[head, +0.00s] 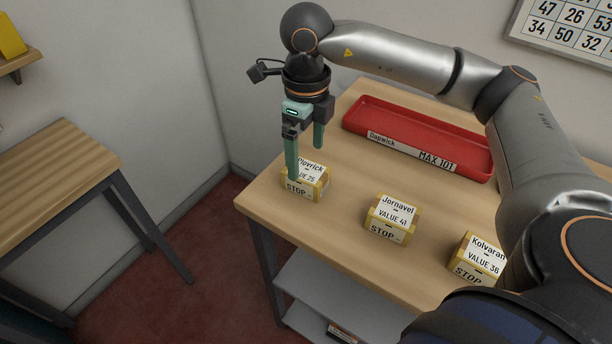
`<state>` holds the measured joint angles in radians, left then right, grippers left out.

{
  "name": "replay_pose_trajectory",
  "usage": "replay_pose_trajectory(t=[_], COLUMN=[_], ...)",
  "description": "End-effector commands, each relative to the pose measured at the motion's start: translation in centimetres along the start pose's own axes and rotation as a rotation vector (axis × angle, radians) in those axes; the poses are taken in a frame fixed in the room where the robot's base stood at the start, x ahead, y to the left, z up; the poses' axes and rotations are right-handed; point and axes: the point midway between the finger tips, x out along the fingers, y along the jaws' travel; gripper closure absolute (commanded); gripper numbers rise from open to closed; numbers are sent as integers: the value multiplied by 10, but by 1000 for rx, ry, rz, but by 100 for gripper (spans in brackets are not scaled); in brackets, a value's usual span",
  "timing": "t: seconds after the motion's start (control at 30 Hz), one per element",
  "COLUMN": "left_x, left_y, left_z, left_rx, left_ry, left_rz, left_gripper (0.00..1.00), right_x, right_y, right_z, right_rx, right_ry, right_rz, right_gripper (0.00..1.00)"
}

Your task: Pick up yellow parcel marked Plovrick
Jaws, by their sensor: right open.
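The yellow parcel marked Plovrick (308,187) stands near the left edge of the wooden counter, with a white label reading STOP on its front. My right gripper (306,162) points down over this parcel with its fingers apart. The left finger covers part of the label and the first letter of the name. The other finger is behind and to the right, higher in the picture. I cannot tell whether either finger touches the parcel. My left gripper is not in view.
Two more yellow parcels, Jornavel (391,219) and Kolvaran (478,258), stand to the right on the counter (345,245). A red tray (415,132) labelled Dapwick, MAX 101 lies behind them. A second wooden table (55,185) is at the left, across a gap of floor.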

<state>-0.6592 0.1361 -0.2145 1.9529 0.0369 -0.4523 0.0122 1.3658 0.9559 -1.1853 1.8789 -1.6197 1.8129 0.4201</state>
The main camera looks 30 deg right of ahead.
Motion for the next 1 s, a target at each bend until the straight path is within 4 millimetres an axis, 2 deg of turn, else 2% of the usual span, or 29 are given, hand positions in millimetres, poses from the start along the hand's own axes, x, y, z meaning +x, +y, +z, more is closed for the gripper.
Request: replay_pose_trajectory(t=[0.3, 0.43, 0.63, 1.0], left_x=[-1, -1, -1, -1], left_y=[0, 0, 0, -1], left_z=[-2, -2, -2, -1], left_rx=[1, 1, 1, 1], left_ry=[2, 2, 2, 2], left_rz=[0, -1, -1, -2], left_gripper=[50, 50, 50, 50], right_x=[43, 50, 51, 50], right_y=[1, 1, 1, 1], right_z=[-8, -7, -7, -7], right_rx=[1, 0, 0, 0], right_ry=[3, 1, 0, 0], right_rz=[1, 0, 0, 0], right_gripper=[0, 0, 0, 42])
